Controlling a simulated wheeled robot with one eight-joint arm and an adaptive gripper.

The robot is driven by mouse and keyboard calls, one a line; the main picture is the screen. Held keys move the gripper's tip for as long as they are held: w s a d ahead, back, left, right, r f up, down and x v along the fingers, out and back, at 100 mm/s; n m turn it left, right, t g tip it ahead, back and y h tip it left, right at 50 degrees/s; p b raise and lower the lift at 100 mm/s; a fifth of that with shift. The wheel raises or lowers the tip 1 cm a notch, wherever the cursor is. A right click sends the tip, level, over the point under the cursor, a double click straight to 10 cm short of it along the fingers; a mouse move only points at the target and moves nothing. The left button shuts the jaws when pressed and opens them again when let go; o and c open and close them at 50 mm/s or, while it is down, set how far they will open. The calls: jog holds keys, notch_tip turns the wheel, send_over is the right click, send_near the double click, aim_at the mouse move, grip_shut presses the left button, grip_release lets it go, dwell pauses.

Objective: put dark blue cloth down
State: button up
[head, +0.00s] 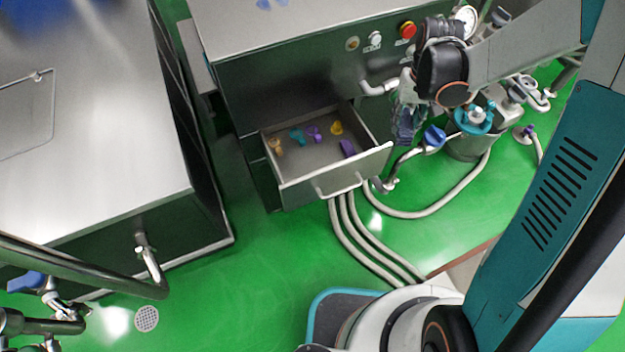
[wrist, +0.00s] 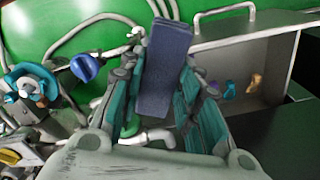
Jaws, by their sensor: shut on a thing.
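My gripper (head: 407,112) hangs at the upper right of the head view, to the right of an open drawer. It is shut on the dark blue cloth (wrist: 166,62), which shows as a folded strip between the two fingers in the wrist view. In the head view the cloth (head: 404,131) hangs below the fingers, partly hidden by them. It looks held clear of the green floor.
The open steel drawer (head: 338,181) holds several small coloured pieces. A steel cabinet top (head: 270,30) lies behind it. A steel bucket (head: 468,149) with teal fittings, a blue-handled valve (head: 434,136) and pale hoses (head: 440,212) are near. Green floor is open at front left.

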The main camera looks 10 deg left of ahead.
jog(key=s+a+f+n+b, duration=0.2)
jog(key=a+f+n, duration=0.15)
jog(key=a, duration=1.05)
jog(key=s+a+f+n+b, duration=0.2)
jog(key=a+f, duration=0.3)
jog(key=a, duration=0.9)
jog(key=f+b, duration=0.3)
jog(key=f, duration=0.6)
jog(key=f+b, duration=0.4)
jog(key=f, duration=0.6)
jog(key=shift+w+d+f, duration=0.15)
jog(key=shift+w, duration=0.05)
jog(key=shift+f, duration=0.25)
jog(key=o, duration=1.2)
jog(key=shift+f, duration=0.1)
notch_tip(320, 180, up, 13)
jog(key=p, duration=0.4)
jog(key=shift+f, duration=0.15)
